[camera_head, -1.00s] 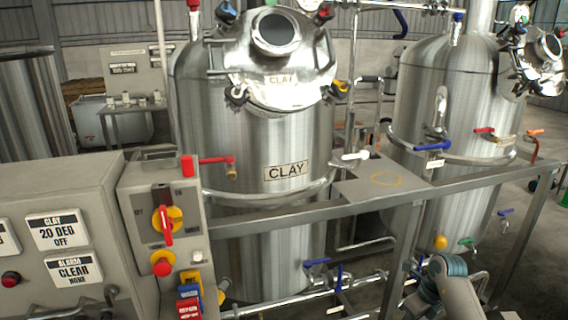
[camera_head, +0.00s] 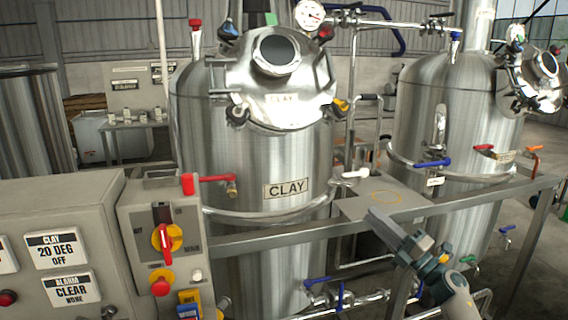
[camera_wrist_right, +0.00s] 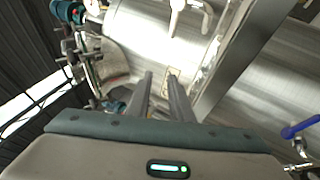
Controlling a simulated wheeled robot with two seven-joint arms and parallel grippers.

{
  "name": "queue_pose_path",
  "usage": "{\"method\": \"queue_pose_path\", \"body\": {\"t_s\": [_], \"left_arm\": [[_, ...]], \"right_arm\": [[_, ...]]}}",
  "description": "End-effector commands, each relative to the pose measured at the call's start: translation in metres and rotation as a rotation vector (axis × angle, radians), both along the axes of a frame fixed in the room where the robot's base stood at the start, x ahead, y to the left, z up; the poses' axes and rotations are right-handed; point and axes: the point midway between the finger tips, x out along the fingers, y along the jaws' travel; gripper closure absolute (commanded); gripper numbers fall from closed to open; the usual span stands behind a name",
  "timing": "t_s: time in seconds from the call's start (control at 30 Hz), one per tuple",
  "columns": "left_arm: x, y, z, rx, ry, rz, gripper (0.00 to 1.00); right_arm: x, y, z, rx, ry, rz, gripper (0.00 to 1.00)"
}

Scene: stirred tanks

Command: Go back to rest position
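My right gripper (camera_head: 374,214) comes in from the lower right in the head view. It is in front of the metal frame, at the front edge of the small shelf plate (camera_head: 352,207); whether it touches the plate I cannot tell. The right wrist view shows my right gripper (camera_wrist_right: 160,77) with two grey fingers apart and nothing between them. Beyond the fingers is shiny steel. My left gripper is not in view.
The steel CLAY tank (camera_head: 250,165) stands in the middle behind a metal rail (camera_head: 270,238). A second steel tank (camera_head: 425,110) stands at right. A grey control panel (camera_head: 90,215) with switches fills the lower left. Pipes and blue valves run below the rail.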

Motion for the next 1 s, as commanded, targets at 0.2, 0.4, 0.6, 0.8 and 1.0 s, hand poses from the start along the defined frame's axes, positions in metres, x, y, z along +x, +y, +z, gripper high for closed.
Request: {"method": "queue_pose_path", "body": {"t_s": [0.2,0.4,0.6,0.8,1.0], "left_arm": [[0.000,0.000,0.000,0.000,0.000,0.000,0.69],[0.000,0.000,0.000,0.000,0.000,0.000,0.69],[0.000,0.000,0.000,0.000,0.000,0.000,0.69],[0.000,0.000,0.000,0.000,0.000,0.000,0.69],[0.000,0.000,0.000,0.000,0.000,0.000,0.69]], "right_arm": [[0.028,-0.069,0.024,0.479,0.155,-0.109,0.80],[0.048,-0.118,0.007,0.840,0.335,-0.167,0.80],[0.060,-0.140,-0.022,1.090,0.496,-0.193,0.80],[0.059,-0.139,-0.074,1.194,0.618,-0.223,0.80],[0.044,-0.126,-0.146,1.199,0.709,-0.269,0.80]]}}
